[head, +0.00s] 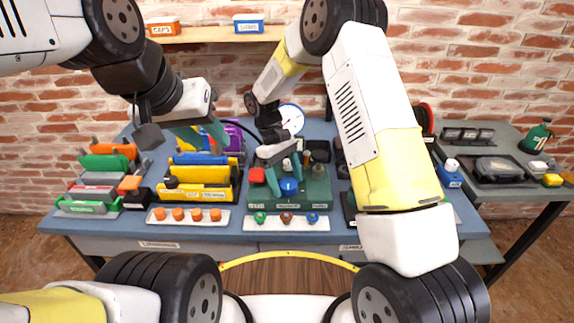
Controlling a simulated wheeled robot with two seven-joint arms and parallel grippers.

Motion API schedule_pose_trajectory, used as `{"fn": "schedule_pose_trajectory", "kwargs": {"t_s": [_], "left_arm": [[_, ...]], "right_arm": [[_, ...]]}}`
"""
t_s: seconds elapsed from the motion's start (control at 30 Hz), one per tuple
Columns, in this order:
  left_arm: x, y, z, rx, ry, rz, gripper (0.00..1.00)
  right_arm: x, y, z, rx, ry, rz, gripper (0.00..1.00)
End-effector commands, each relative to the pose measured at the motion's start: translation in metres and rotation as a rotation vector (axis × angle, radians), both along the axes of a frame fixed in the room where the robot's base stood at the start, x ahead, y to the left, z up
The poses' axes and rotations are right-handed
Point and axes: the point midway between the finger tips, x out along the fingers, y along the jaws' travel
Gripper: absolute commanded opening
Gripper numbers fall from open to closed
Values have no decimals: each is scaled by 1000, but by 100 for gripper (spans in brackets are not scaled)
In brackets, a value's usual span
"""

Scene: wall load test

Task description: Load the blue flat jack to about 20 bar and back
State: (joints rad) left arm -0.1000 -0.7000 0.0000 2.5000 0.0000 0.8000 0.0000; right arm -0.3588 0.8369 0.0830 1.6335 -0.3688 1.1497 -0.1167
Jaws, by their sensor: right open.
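A tray with orange knobs (188,215) and a strip with green, brown and blue knobs (285,219) lie along the front edge. Green, grey and orange blocks (104,162) crowd the left. A side table (500,200) holds a black case and a green bottle (537,135).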

Motion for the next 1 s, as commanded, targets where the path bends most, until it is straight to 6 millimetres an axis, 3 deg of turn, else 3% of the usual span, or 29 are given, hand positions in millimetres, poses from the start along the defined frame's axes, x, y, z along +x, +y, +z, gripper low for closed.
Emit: {"fn": "schedule_pose_trajectory", "kwargs": {"t_s": [0.17, 0.6, 1.0], "left_arm": [[0, 0, 0, 0, 0, 0, 36], [0, 0, 0, 0, 0, 0, 36], [0, 0, 0, 0, 0, 0, 36]], "right_arm": [[1, 1, 4, 0, -1, -1, 74], [19, 20, 64, 1, -2, 0, 74], [21, 22, 72, 0, 0, 0, 74]]}}
